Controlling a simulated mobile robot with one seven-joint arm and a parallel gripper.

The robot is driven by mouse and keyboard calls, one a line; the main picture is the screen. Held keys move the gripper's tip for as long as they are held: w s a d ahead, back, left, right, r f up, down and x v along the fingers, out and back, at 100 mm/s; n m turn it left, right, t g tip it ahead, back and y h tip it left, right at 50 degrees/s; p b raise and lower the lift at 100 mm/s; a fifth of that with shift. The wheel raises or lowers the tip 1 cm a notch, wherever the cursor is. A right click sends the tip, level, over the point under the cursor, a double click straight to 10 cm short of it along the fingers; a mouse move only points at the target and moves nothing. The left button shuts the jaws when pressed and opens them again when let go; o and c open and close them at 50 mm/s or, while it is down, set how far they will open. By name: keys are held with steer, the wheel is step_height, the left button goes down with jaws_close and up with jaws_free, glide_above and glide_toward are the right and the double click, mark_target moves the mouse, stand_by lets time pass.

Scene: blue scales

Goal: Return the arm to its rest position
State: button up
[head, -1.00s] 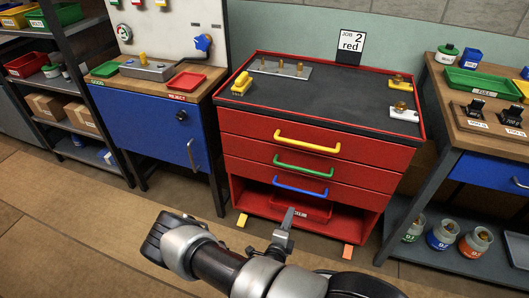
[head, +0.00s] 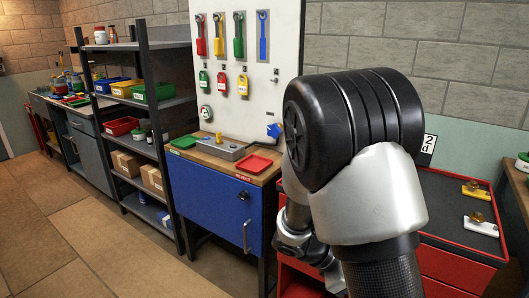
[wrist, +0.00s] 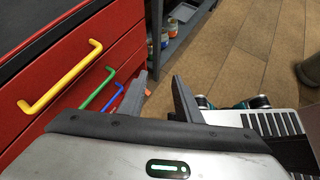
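My gripper (wrist: 160,95) shows in the wrist view with its two dark fingers apart and nothing between them. It hangs beside the front of the red drawer cabinet (wrist: 115,27), right of the yellow handle (wrist: 62,78), green handle (wrist: 96,88) and blue handle (wrist: 113,98). I cannot tell whether it touches anything, but no contact shows. In the head view my arm is folded up large in front of the cabinet (head: 455,265) and hides most of it. My gripper's fingers cannot be made out there.
A blue cabinet (head: 207,208) with a red tray (head: 254,164) stands left of my arm. A dark shelf rack (head: 160,103) with bins is farther left. Open floor (head: 85,240) lies at lower left.

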steer(key=s+a+r+m+t+y, duration=0.3)
steer(key=s+a+r+m+y, duration=0.25)
steer(key=r+m, duration=0.35)
steer(key=s+a+r+m+t+y, duration=0.3)
steer(key=s+a+r+m+y, duration=0.3)
steer(key=r, duration=0.4)
step_height(320, 180, up, 21)
steer(key=m+h+p, duration=0.1)
steer(key=p, duration=1.9)
steer(key=shift+s+f, duration=0.2)
steer(key=shift+s, duration=0.25)
